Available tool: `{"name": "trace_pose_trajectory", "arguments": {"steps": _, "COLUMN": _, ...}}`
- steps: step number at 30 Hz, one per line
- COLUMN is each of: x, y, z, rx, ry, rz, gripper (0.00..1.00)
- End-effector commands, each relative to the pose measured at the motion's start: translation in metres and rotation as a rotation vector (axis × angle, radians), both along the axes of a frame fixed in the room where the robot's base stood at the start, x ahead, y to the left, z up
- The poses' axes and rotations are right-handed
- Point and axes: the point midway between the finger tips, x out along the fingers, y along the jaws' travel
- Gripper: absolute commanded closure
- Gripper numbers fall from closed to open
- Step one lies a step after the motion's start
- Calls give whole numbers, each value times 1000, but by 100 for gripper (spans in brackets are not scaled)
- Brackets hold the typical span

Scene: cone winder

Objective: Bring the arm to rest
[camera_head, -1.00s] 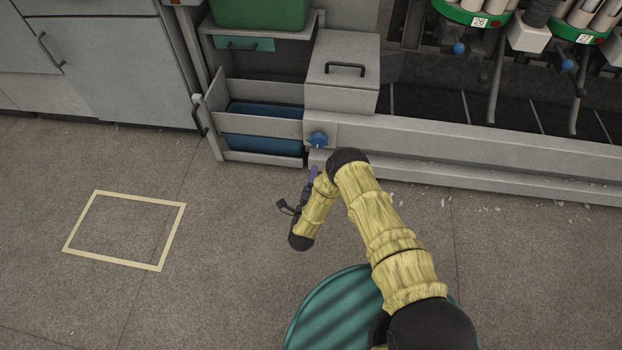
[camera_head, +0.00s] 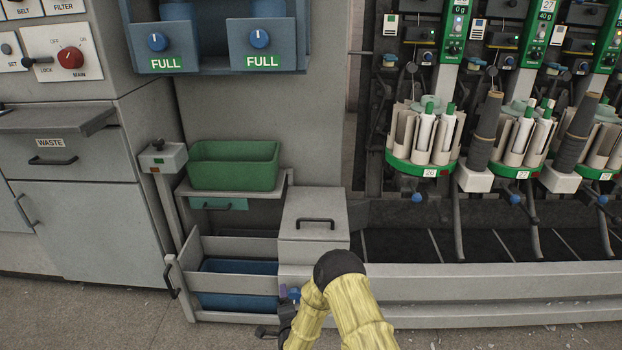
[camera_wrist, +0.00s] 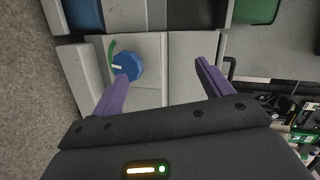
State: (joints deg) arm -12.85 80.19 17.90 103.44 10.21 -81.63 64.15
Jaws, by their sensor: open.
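My gripper (camera_wrist: 161,68) is open and empty in the wrist view, its two purple fingers apart. A blue knob (camera_wrist: 127,67) with a white mark and a green arc beside it is on a pale panel, close to the left finger. I cannot tell whether they touch. In the head view my yellow-sleeved arm is bent at the bottom middle, and only a little purple of my gripper (camera_head: 283,292) shows low in front of the machine, by the blue knob (camera_head: 295,295).
A grey lidded box (camera_head: 313,228) stands just behind my arm. To its left are a drawer holding a blue bin (camera_head: 238,283) and a green bin (camera_head: 235,165) on a shelf. A machine rail (camera_head: 480,280) runs right. Winding stations (camera_head: 425,135) stand above it.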

Motion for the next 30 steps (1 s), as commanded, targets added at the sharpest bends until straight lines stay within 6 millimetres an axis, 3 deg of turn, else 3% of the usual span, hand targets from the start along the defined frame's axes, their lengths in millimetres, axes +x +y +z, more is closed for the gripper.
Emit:
{"name": "trace_pose_trajectory", "arguments": {"steps": 1, "x": 7, "y": -3, "z": 20, "rx": -45, "ry": 16, "rz": 28, "gripper": 21}}
{"name": "trace_pose_trajectory", "arguments": {"steps": 7, "x": 13, "y": -20, "z": 71, "rx": -243, "ry": 111, "rz": 148, "gripper": 21}}
{"name": "trace_pose_trajectory", "arguments": {"steps": 14, "x": 0, "y": -51, "z": 128, "rx": -471, "ry": 220, "rz": 281, "gripper": 21}}
{"name": "trace_pose_trajectory", "arguments": {"steps": 23, "x": -49, "y": -107, "z": 197, "rx": -743, "ry": 379, "rz": 450, "gripper": 21}}
{"name": "trace_pose_trajectory", "arguments": {"steps": 30, "x": -112, "y": -156, "z": 245, "rx": -919, "ry": 521, "rz": 592, "gripper": 21}}
